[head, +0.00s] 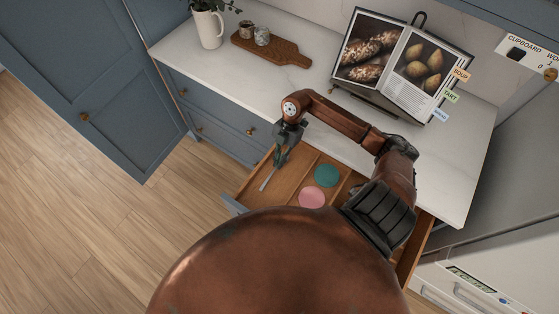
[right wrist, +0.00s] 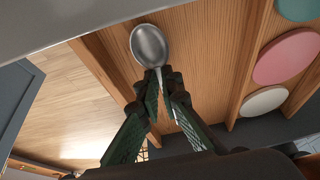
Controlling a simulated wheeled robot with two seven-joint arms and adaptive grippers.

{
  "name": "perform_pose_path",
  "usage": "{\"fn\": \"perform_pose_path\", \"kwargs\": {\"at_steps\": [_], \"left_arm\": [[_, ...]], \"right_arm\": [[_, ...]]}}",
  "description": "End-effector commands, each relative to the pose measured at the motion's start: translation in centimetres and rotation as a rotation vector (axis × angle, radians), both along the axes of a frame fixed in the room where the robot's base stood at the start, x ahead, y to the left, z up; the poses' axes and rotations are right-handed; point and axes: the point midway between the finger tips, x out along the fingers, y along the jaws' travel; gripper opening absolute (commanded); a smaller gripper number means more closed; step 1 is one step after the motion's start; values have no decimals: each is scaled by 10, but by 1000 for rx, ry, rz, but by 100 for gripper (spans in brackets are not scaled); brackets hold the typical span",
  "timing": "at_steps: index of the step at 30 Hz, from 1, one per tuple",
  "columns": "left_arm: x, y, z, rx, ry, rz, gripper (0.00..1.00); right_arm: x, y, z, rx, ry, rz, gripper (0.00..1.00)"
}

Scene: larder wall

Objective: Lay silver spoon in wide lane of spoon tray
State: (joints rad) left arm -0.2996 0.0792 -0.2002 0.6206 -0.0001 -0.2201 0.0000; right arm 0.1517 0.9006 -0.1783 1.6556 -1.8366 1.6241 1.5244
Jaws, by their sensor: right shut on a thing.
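My right gripper (head: 279,160) is shut on the silver spoon (head: 268,180) and holds it over the left lane of the wooden spoon tray (head: 292,182) in the open drawer. In the right wrist view, the spoon's bowl (right wrist: 150,45) sticks out beyond the fingertips (right wrist: 164,85), with the handle between them. The bare wooden lane floor is below it. I cannot tell whether the spoon touches the floor. A divider separates this lane from one with coloured discs. My left gripper is not in view.
A teal disc (head: 326,175) and a pink disc (head: 312,197) lie in the neighbouring lane; a whitish disc (right wrist: 264,102) shows in the wrist view. The white counter (head: 240,85) overhangs behind the drawer. A cookbook (head: 400,62), a board (head: 272,48) and a white jug (head: 208,28) stand on it.

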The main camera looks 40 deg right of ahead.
Motion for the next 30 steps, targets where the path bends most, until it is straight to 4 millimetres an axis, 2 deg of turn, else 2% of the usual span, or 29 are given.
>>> {"fn": "perform_pose_path", "kwargs": {"at_steps": [2, 3, 10, 20, 23, 30], "left_arm": [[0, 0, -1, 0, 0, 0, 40], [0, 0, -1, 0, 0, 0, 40], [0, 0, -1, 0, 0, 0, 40], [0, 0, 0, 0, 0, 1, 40], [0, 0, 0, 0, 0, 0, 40], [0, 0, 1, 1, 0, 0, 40]], "right_arm": [[0, 0, -2, 0, 1, 0, 0], [0, 0, -3, 0, 1, 0, 6], [0, 0, -2, 0, 0, 0, 22], [0, 0, 1, 0, -1, 0, 23], [2, -5, 9, -4, -2, 0, 23], [8, -23, 54, -5, -3, -2, 23]]}}
